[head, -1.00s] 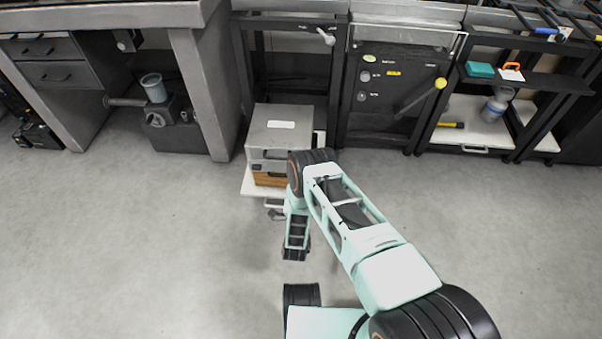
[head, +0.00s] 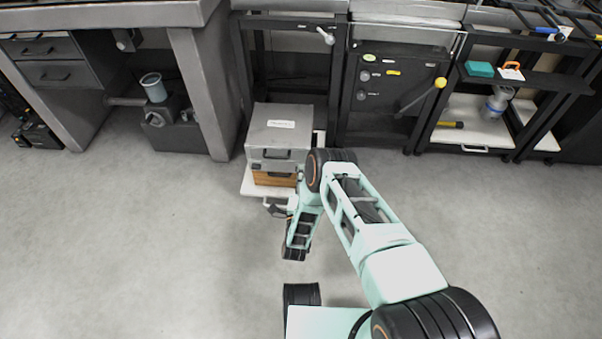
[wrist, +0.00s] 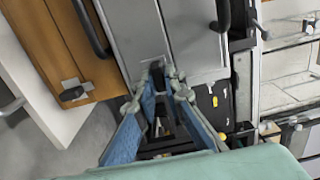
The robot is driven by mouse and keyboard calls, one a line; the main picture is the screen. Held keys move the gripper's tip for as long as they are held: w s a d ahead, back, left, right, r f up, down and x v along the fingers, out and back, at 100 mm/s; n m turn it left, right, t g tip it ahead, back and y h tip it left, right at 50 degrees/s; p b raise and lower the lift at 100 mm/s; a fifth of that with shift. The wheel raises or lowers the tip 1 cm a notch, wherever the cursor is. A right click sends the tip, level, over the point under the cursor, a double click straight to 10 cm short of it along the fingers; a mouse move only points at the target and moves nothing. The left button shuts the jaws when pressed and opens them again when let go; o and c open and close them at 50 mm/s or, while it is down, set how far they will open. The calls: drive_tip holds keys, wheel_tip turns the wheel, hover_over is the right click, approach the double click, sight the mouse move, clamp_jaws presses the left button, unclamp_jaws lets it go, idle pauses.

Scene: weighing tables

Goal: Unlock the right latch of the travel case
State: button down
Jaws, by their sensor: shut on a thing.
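The travel case is a grey box (head: 283,128) with a dark front handle, standing closed on a wooden case in the head view. In the wrist view its grey front (wrist: 190,35) appears turned on its side, with a seam between two grey parts. My gripper (wrist: 160,74) has its blue-padded fingers drawn together at the tips, at the end of that seam. The tips are shut on a small dark part there, the right latch (wrist: 157,64), mostly hidden by them. I cannot tell the latch's position. In the head view my arm hides the gripper.
The wooden case (head: 272,179) lies under the travel case on a white shelf (head: 253,187). A black cabinet (head: 398,95) with a yellow-tipped lever stands to the right. A grey bench (head: 195,85) stands to the left. The floor in front is clear.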

drive_tip(key=shift+a, duration=0.1)
drive_tip(key=c, duration=2)
unclamp_jaws()
wheel_tip(320, 180, up, 10)
drive_tip(key=shift+r, duration=0.2)
